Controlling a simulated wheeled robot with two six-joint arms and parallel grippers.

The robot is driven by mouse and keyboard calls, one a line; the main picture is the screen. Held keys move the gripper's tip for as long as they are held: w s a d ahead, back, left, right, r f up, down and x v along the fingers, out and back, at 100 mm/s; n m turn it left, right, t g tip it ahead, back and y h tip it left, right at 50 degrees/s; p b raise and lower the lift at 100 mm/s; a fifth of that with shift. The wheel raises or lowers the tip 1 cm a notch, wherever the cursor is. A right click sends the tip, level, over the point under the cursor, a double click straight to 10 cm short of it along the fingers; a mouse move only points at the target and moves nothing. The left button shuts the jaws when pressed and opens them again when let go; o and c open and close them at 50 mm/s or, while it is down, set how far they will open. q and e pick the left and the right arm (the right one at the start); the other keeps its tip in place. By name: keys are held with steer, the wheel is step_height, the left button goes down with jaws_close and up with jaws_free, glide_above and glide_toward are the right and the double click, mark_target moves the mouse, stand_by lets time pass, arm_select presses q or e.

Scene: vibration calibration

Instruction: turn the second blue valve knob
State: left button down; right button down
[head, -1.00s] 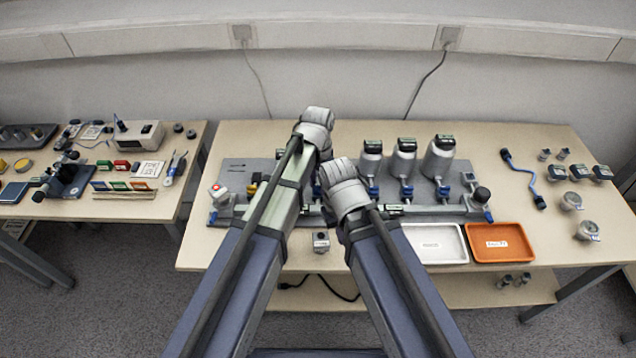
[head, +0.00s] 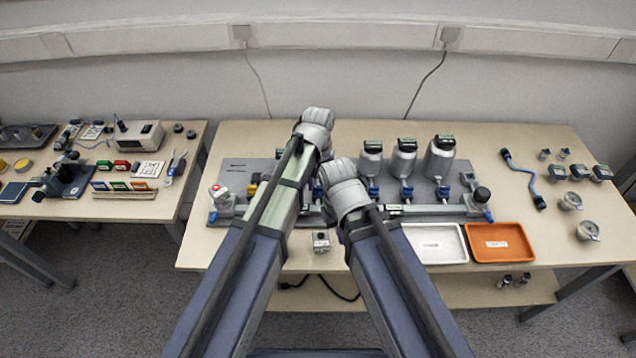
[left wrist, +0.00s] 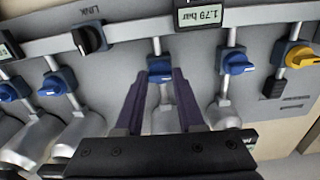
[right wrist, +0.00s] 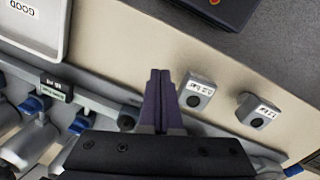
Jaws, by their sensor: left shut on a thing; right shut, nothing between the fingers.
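The second blue valve knob (left wrist: 159,68), counted from the yellow knob, sits on the manifold below the pressure display in the left wrist view. My left gripper (left wrist: 158,78) is shut on it, one finger on each side. The first blue knob (left wrist: 237,63) is beside it, apart from the fingers. In the head view my two arms hide most of this part of the manifold. My right gripper (right wrist: 160,76) is shut and empty, over the manifold's front edge near a small grey labelled box (right wrist: 196,91).
A yellow knob (left wrist: 300,55), a black knob (left wrist: 89,39) and further blue knobs (left wrist: 52,84) are on the same manifold. Metal canisters (head: 403,160) stand behind it. A white tray (head: 462,260) and an orange tray (head: 500,257) lie at the front right.

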mark_target(318, 187)
arm_select(q)
steer(key=shift+n, duration=0.3)
stand_by(0.4)
steer(key=c, duration=0.5)
jaws_free()
steer(key=shift+r, duration=0.15)
arm_select(e)
steer(key=shift+r, duration=0.2)
arm_select(q)
step_height(318, 187, up, 8)
steer(key=p, duration=0.8)
steer(key=shift+f, duration=0.2)
arm_select(e)
step_height(318, 187, up, 7)
steer(key=shift+r, duration=0.2)
arm_select(q)
steer(key=shift+s, duration=0.1)
